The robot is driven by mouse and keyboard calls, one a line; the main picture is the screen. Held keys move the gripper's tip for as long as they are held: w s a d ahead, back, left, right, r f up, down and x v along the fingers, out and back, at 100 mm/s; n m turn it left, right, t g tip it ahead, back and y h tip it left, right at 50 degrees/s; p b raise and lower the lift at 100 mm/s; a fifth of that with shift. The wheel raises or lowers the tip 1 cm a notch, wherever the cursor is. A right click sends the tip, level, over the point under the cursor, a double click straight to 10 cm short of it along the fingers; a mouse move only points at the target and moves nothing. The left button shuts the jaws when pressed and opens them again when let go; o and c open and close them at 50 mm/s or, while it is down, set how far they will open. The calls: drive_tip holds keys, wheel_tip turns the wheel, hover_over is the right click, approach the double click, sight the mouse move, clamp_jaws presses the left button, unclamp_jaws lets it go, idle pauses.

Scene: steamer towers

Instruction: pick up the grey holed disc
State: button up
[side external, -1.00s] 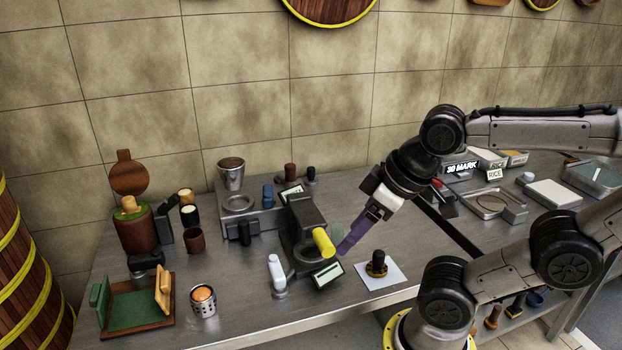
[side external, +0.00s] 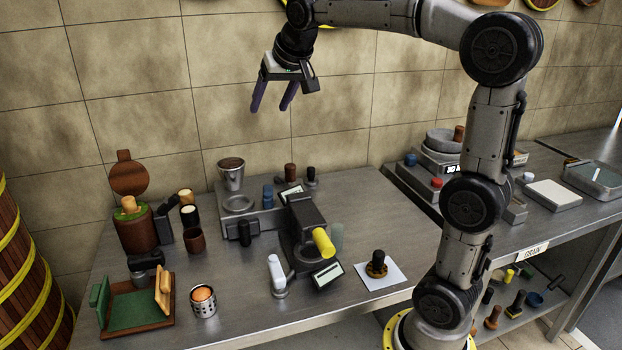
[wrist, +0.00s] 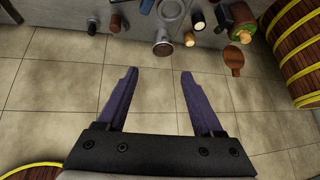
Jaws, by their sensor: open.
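My gripper (side external: 268,108) is open and empty, high in front of the tiled wall, above the back of the table. In the wrist view its two purple fingers (wrist: 158,74) are spread apart with nothing between them. A thick grey round disc (side external: 441,141) lies on a stand at the back right in the side view, far to the right of and below my gripper. Its hole cannot be made out. A flat grey ring (side external: 239,202) also sits on the metal block below my gripper; I cannot tell which is the holed disc.
A metal bucket (side external: 231,174) stands below my gripper, with dark and blue-topped pegs nearby. A dark machine with a yellow handle (side external: 324,242) stands mid-table. A wooden pot (side external: 137,231) and green tray (side external: 135,311) are at left. The air around my gripper is clear.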

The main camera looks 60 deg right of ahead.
drive_tip(key=w+d+f+m+g+h, duration=0.1)
drive_tip(key=w+d+f, duration=0.1)
drive_tip(key=w+d, duration=0.3)
drive_tip(key=w+d+f+m, duration=0.1)
drive_tip(key=w+d+f, duration=0.15)
drive_tip(key=d, duration=0.45)
drive_tip(key=m+g, duration=0.3)
approach(311, 169)
drive_tip(key=x, duration=0.5)
drive_tip(key=shift+w+d+r, duration=0.1)
drive_tip(key=shift+w+d, duration=0.2)
drive_tip(key=shift+w, duration=0.1)
drive_tip(key=x, duration=0.5)
drive_tip(key=shift+s+a+f, duration=0.15)
drive_tip(key=shift+s+f, duration=0.05)
drive_tip(key=shift+s, duration=0.15)
drive_tip(key=shift+w+d+f, duration=0.1)
drive_tip(key=shift+d+f, duration=0.1)
drive_tip(key=shift+f, duration=0.35)
drive_tip(key=shift+c, duration=0.2)
clamp_jaws()
